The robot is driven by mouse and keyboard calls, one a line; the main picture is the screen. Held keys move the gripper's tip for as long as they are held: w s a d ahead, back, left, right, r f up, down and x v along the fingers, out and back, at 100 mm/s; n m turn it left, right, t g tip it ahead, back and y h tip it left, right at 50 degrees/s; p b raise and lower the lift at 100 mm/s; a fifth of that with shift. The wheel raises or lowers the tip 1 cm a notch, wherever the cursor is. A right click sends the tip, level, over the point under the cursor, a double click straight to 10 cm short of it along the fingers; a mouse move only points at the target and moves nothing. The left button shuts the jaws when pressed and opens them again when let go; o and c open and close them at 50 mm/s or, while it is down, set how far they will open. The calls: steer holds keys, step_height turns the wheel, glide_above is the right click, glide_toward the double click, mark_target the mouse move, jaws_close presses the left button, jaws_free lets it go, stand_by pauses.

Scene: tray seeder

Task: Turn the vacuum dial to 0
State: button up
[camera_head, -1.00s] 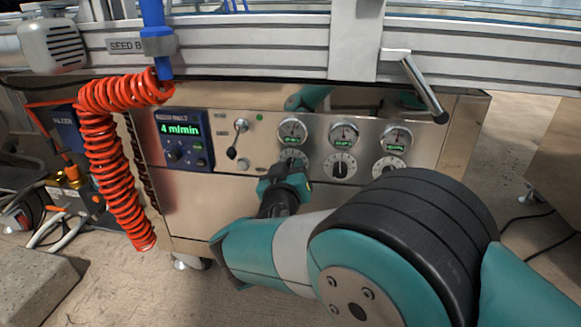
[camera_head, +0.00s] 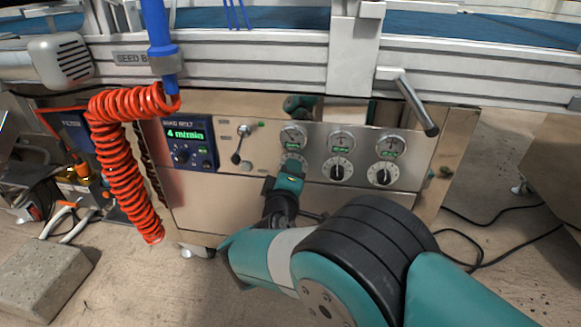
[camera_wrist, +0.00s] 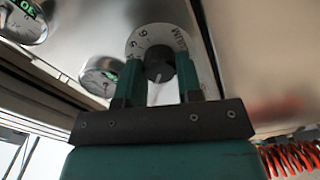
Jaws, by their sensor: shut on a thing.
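The vacuum dial is a dark round knob (camera_wrist: 158,63) on a pale numbered plate (camera_wrist: 143,35) in the wrist view. The word on the plate appears to read VACUUM, and digits such as 5 and 6 show. A light pointer mark seems to be on the knob's near side; its reading is unclear. My gripper (camera_wrist: 159,72) has a finger on each side of the knob and is shut on it. In the head view my gripper (camera_head: 290,168) is at the leftmost dial of the steel panel and hides most of it.
Three gauges, left (camera_head: 292,138), middle (camera_head: 341,142) and right (camera_head: 389,145), sit above the dials. Two other dials, middle (camera_head: 338,168) and right (camera_head: 384,174), are close by. A lever switch (camera_head: 240,143), speed display (camera_head: 187,143) and orange coiled hose (camera_head: 122,165) lie left.

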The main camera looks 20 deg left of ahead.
steer(key=shift+n+p, duration=1.15)
steer(key=shift+n, duration=3.15)
steer(key=o, duration=0.9)
steer(key=shift+o, duration=0.2)
steer(key=shift+s, duration=0.1)
steer(key=b+v, duration=1)
steer(key=v, duration=0.7)
steer(key=shift+d+b, duration=0.2)
steer(key=shift+b, duration=0.1)
